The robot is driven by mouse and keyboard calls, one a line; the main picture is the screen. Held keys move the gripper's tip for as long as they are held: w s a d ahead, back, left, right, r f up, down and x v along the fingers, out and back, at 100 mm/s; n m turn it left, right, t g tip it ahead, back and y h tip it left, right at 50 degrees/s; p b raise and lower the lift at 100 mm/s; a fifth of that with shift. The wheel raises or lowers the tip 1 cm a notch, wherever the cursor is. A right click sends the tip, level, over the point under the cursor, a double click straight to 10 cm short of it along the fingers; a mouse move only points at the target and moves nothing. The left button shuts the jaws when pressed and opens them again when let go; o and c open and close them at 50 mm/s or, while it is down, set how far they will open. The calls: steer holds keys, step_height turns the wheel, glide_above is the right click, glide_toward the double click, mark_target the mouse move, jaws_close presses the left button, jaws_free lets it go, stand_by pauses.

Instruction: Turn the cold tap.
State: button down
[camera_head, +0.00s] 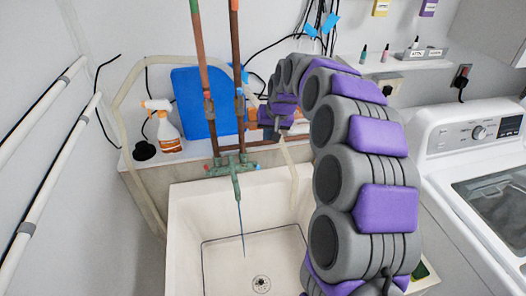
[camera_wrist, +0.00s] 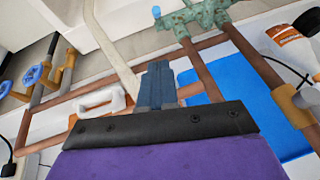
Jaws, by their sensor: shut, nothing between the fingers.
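A green, corroded tap fitting (camera_head: 234,166) sits over the sink on two copper pipes, with a thin blue line below its spout. It also shows at the top of the wrist view (camera_wrist: 205,16). Blue handles (camera_wrist: 38,76) sit on brass valves at the left of the wrist view; which handle is the cold one I cannot tell. My gripper (camera_wrist: 157,88) is shut and empty, above the horizontal copper pipes and apart from the blue handles. In the head view my gripper (camera_head: 282,112) is small, behind the sink, partly hidden by my arm.
The white sink (camera_head: 185,225) lies below, with a spray bottle (camera_head: 162,127) and blue board (camera_head: 190,85) behind it. A pale hose (camera_wrist: 112,48) hangs near the fingers. A white plastic loop (camera_wrist: 76,104) is left of them. A washing machine (camera_head: 455,140) stands right.

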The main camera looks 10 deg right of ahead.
steer(key=b, duration=0.2)
glide_above(259, 168)
steer(key=w+d, duration=0.1)
steer(key=w, duration=0.1)
step_height(259, 168, down, 9)
steer(key=f, duration=0.1)
steer(key=s+f+b, duration=0.1)
steer(key=f, duration=0.1)
steer(key=shift+s+a+f, duration=0.25)
steer(key=shift+f, duration=0.15)
steer(key=shift+s, duration=0.1)
steer(key=shift+s+f+t, duration=0.7)
steer(key=shift+s+t, duration=0.15)
steer(key=shift+t, duration=0.35)
steer(key=shift+s+f+p, duration=0.5)
steer(key=shift+f+p, duration=0.05)
steer(key=shift+f, duration=0.25)
